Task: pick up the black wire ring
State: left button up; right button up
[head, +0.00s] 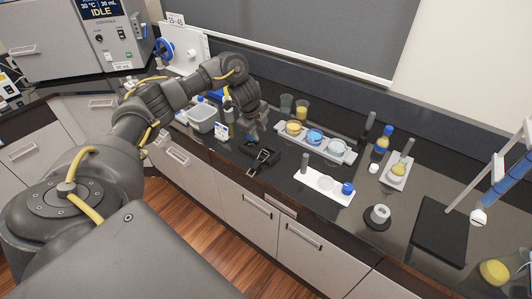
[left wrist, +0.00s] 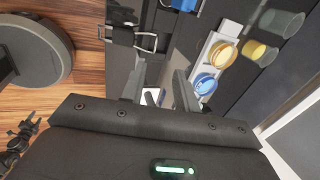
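I cannot make out the black wire ring for certain in either view. My left gripper (head: 260,160) is a dark shape low over the front part of the black counter, left of a white mat (head: 312,189). In the left wrist view its two fingers (left wrist: 157,88) stand apart with nothing held between them. A small dark upright shape and a white patch show in the gap, but I cannot tell how far below they are. My right gripper is not recognisable in either view.
Behind the gripper a white tray (head: 340,153) holds yellow and blue dishes. A grey tub (head: 203,117) stands left. A white cup (head: 380,213) on a black disc and a black plate (head: 440,230) lie right.

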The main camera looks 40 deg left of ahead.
aim_at(258, 164)
pick_arm(q)
jog(key=b+x, duration=0.2)
jog(key=x, duration=0.3)
jog(key=shift+f, duration=0.25)
jog(key=shift+d+f+p, duration=0.15)
jog(key=shift+f+p, duration=0.2)
jog(key=shift+p, duration=0.1)
jog(key=p+x, duration=0.1)
jog(key=x, duration=0.2)
jog(key=shift+s+d+f, duration=0.1)
jog(key=shift+f, duration=0.65)
pick_arm(e)
jog(key=shift+s, duration=1)
